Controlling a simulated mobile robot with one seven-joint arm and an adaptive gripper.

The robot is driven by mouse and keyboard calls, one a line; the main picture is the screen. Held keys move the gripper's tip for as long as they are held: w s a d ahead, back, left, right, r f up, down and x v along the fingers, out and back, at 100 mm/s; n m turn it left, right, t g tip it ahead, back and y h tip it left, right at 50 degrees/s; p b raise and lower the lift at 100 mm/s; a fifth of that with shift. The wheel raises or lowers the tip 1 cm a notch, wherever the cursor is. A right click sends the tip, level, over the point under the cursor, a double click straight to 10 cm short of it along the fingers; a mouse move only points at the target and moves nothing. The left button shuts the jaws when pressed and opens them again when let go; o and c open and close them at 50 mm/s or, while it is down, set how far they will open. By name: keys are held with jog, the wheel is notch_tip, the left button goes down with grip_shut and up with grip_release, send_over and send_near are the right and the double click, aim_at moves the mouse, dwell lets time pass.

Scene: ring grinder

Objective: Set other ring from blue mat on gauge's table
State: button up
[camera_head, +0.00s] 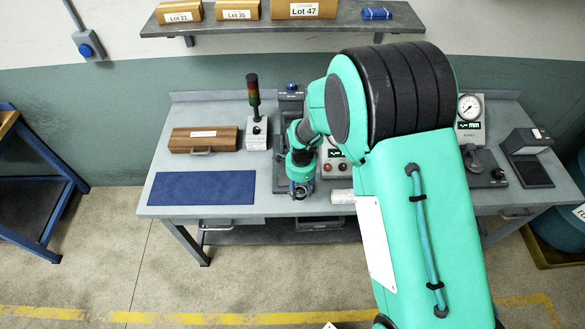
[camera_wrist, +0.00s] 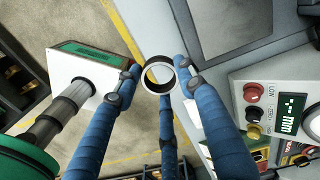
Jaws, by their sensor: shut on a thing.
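A metal ring (camera_wrist: 158,58) is held between the blue fingers of my gripper (camera_wrist: 158,76) in the wrist view. In the head view my gripper (camera_head: 300,190) is low at the front edge of the workbench, just right of the blue mat; the ring is too small to make out there. The blue mat (camera_head: 200,188) lies flat at the bench's left front, with no ring visible on it. The gauge (camera_head: 469,108), with a round dial and mm display, stands at the right; my arm partly covers that area, and its table is not clear.
A wooden box (camera_head: 203,139) and a signal light (camera_head: 254,100) stand behind the mat. A panel with red buttons (camera_head: 333,160) stands mid-bench, right of my gripper. A black device (camera_head: 528,150) is at the far right. A shelf (camera_head: 280,20) with boxes hangs above.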

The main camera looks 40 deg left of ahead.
jog(key=w+a, duration=0.2)
jog(key=a, duration=0.1)
jog(key=w+a+f+p, duration=0.1)
jog(key=w+a, duration=0.2)
jog(key=a, duration=0.1)
jog(key=w+a+p, duration=0.1)
jog(key=w+a, duration=0.2)
jog(key=a, duration=0.1)
jog(key=shift+a+f, duration=0.15)
jog(key=shift+a, duration=0.05)
jog(key=shift+f, duration=0.1)
jog(key=shift+f+p, duration=0.4)
jog(key=shift+f, duration=1.25)
jog(key=shift+f, duration=0.1)
jog(key=o, duration=0.8)
jog(key=shift+f, duration=0.1)
jog(key=o, duration=0.4)
jog(key=shift+r, duration=0.25)
